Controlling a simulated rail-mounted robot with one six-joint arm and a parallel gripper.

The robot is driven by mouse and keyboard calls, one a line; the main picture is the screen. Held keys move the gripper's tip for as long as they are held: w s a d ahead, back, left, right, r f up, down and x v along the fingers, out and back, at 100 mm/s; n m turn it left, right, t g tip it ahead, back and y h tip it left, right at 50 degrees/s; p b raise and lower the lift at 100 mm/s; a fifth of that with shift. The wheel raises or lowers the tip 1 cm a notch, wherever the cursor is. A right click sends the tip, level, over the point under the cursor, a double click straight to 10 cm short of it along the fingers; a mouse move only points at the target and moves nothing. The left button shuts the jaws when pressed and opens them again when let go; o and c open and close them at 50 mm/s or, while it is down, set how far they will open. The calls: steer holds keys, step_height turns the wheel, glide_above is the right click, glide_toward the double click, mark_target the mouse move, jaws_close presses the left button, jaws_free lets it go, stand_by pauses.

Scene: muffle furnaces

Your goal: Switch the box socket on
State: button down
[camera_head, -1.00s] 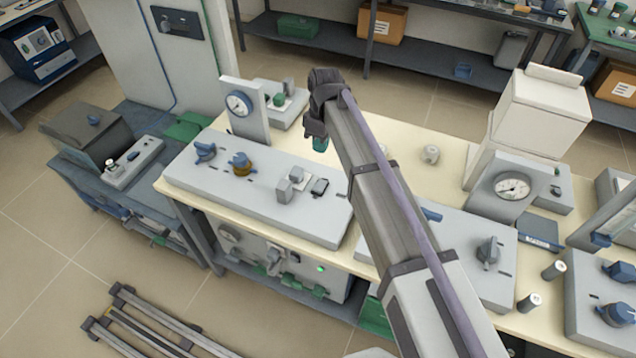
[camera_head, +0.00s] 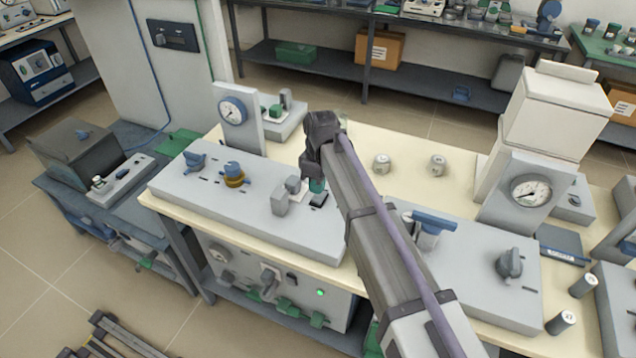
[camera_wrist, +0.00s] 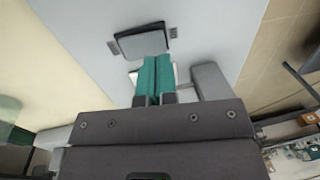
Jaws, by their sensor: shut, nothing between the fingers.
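A long light-grey panel (camera_head: 235,215) on the bench carries a dark-framed rocker switch (camera_head: 318,200), a small pale fitting (camera_head: 297,184) and an upright grey block (camera_head: 280,202). I cannot tell for sure which of these is the box socket. My gripper (camera_head: 317,186) is shut and empty, its teal fingertips pointing down close over the panel, beside the rocker. In the wrist view the shut fingertips (camera_wrist: 155,72) lie just below the rocker (camera_wrist: 142,42), covering part of the pale fitting. The grey block (camera_wrist: 210,82) stands to their right. Contact cannot be told.
A blue lever (camera_head: 194,161) and a brass-and-blue valve (camera_head: 234,175) stand left on the panel. A dial gauge (camera_head: 233,111) rises behind. Another grey panel (camera_head: 470,270) with a blue handle is right of my arm. Two small pale cylinders (camera_head: 382,164) stand on open bench behind.

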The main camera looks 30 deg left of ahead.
mark_target(316, 199)
step_height(316, 199, down, 3)
steer(key=shift+s+r+b, duration=0.15)
steer(key=shift+b, duration=0.45)
steer(key=shift+r, duration=0.1)
steer(key=shift+s+d+f+t+b, duration=0.15)
steer(key=shift+s+f+t+b, duration=0.1)
steer(key=shift+f+t+b, duration=0.2)
steer(key=shift+r+p, duration=0.25)
steer(key=shift+p, duration=0.05)
steer(key=shift+w, duration=0.15)
steer(key=shift+w+a+r+p, duration=0.15)
steer(key=shift+w, duration=0.2)
steer(key=shift+w+a+r+p, duration=0.1)
steer(key=shift+w+p, duration=0.05)
steer(key=shift+w, duration=0.2)
